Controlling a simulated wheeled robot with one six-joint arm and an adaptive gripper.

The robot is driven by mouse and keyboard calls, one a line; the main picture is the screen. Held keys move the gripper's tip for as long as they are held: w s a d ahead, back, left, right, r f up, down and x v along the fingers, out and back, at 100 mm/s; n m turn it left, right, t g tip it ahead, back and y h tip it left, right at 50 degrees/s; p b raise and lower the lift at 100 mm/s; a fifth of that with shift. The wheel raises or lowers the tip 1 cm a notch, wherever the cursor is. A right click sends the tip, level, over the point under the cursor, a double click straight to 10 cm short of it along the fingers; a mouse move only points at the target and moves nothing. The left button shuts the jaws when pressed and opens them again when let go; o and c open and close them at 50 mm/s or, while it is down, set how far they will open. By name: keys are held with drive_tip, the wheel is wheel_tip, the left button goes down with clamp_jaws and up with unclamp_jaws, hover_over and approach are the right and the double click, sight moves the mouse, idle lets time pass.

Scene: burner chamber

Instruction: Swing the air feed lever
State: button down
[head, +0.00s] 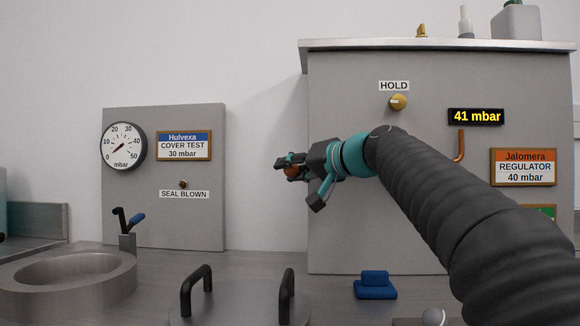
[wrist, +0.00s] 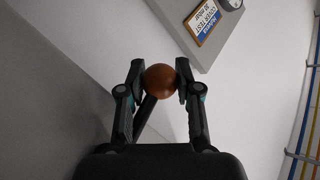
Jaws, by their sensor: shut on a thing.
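My gripper (head: 289,166) is shut on a round orange-brown knob (head: 292,171), in front of the left edge of the grey cabinet in the head view. In the wrist view the knob (wrist: 160,81) sits between both fingertips. A dark rod (wrist: 146,112) runs down and left from behind it, which looks like the air feed lever. Where the rod joins the cabinet is hidden. In the head view my gripper hides most of the lever.
The grey cabinet (head: 340,235) carries a HOLD knob (head: 398,102), a display (head: 476,117) reading 41 mbar and a regulator sign (head: 523,167). A dial gauge (head: 123,146) is on the left panel. A handled lid (head: 238,300), blue block (head: 375,286) and round basin (head: 70,280) are below.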

drive_tip(key=shift+d+f+n+g+h+p, duration=0.2)
drive_tip(key=shift+f+n+g+h+p, duration=0.1)
drive_tip(key=shift+h+p, duration=0.25)
drive_tip(key=shift+d+f+n+g+h+p, duration=0.3)
drive_tip(key=shift+f+n+h+p, duration=0.4)
drive_tip(key=shift+f+h+p, duration=0.2)
drive_tip(key=c, duration=0.8)
unclamp_jaws()
drive_tip(key=shift+f, duration=0.1)
drive_tip(key=shift+s+d, duration=0.1)
drive_tip(key=shift+v, duration=3.9)
